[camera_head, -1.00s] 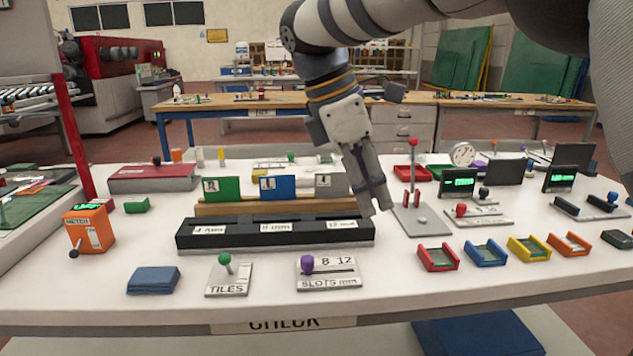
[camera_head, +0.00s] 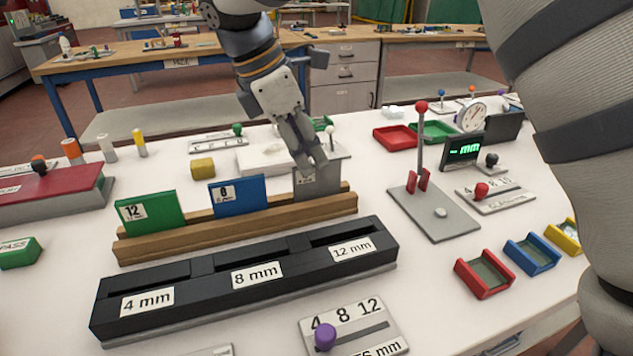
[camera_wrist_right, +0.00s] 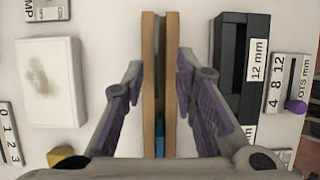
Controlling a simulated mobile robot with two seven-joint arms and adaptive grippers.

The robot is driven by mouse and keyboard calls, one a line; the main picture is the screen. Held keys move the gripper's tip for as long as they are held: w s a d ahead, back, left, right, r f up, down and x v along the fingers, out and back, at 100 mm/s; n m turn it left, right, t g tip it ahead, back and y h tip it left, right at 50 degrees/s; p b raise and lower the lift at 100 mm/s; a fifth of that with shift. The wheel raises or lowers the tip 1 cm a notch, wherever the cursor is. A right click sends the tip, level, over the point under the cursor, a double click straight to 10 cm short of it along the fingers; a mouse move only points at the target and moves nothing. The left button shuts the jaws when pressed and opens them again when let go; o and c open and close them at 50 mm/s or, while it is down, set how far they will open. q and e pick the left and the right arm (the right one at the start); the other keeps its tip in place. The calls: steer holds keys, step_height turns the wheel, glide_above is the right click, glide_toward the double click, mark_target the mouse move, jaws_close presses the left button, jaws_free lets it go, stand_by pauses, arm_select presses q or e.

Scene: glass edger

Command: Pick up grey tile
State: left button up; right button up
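The grey tile (camera_head: 318,184) stands upright at the right end of the wooden rack (camera_head: 150,249), partly hidden behind my right gripper's fingers. My right gripper (camera_head: 311,163) comes down from above, its fingertips at the tile's top. In the right wrist view the right gripper (camera_wrist_right: 160,70) is open, with one finger on each side of the wooden rack (camera_wrist_right: 148,60) and a gap to each. A grey strip shows between the rack's rails there; I cannot tell how much of it is the tile. My left gripper is not in view.
A green 12 tile (camera_head: 150,214) and a blue 8 tile (camera_head: 238,196) stand in the same rack. The black slot block (camera_head: 215,292) lies in front. A stand with a red-knobbed lever (camera_head: 435,215) is at the right. A white block (camera_wrist_right: 50,82) lies beside the rack.

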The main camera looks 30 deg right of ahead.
mark_target(317, 168)
steer(key=x, duration=0.4)
steer(key=shift+d+f, duration=0.2)
steer(key=shift+d, duration=0.2)
jaws_close()
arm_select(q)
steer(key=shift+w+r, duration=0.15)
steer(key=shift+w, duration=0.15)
